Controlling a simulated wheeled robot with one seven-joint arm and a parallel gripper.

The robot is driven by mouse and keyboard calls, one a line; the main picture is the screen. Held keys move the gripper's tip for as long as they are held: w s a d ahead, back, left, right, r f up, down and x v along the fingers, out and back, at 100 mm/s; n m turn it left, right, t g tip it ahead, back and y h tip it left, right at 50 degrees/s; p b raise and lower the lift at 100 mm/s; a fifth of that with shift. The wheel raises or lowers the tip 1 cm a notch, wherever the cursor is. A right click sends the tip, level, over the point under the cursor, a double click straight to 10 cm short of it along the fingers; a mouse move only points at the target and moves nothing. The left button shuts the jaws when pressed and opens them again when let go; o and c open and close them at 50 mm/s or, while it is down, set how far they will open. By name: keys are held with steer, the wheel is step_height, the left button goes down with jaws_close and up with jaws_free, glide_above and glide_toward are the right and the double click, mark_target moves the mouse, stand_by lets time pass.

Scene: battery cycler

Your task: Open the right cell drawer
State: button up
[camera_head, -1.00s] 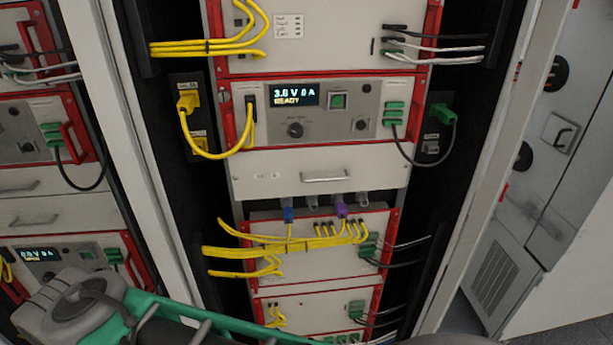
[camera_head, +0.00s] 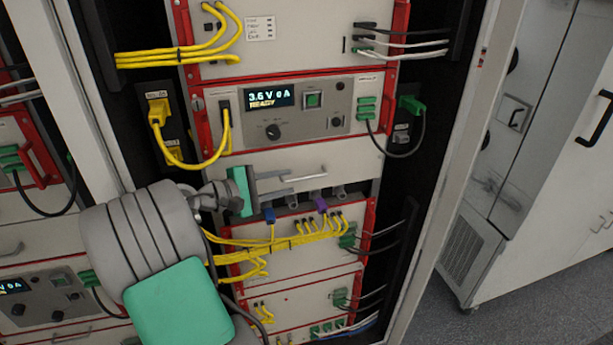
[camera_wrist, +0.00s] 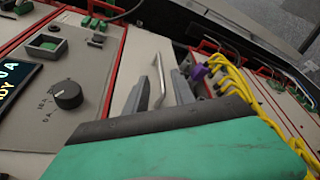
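The right cell drawer (camera_head: 345,160) is a plain white front below the lit 3.6 V unit and looks shut. Its metal bar handle (camera_head: 312,174) runs sideways across the front; it also shows in the wrist view (camera_wrist: 157,66). My gripper (camera_head: 291,179) is at the left part of the handle, pointing at the drawer front. Its two grey fingers are apart; in the wrist view (camera_wrist: 161,76) one lies on each side of the handle. I see no clear contact, and the exact depth of the fingers is hard to tell.
Below the drawer are blue and purple plugs (camera_head: 320,203) and bundled yellow cables (camera_head: 285,240), close under my gripper. The display unit (camera_head: 300,108) with knob and green button is above. Black side rails and a green-plugged cable (camera_head: 411,104) stand right. Another rack is at left.

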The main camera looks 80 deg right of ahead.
mark_target(305, 178)
steer(key=b+x, duration=0.6)
steer(key=b, duration=0.2)
steer(key=shift+s+d+f+b, duration=0.1)
steer(key=shift+s+d+b, duration=0.2)
steer(key=shift+s+d+f, duration=0.15)
steer(key=shift+s+d, duration=0.05)
steer(key=shift+d, duration=0.1)
jaws_close()
steer(key=shift+f, duration=0.1)
stand_by(0.8)
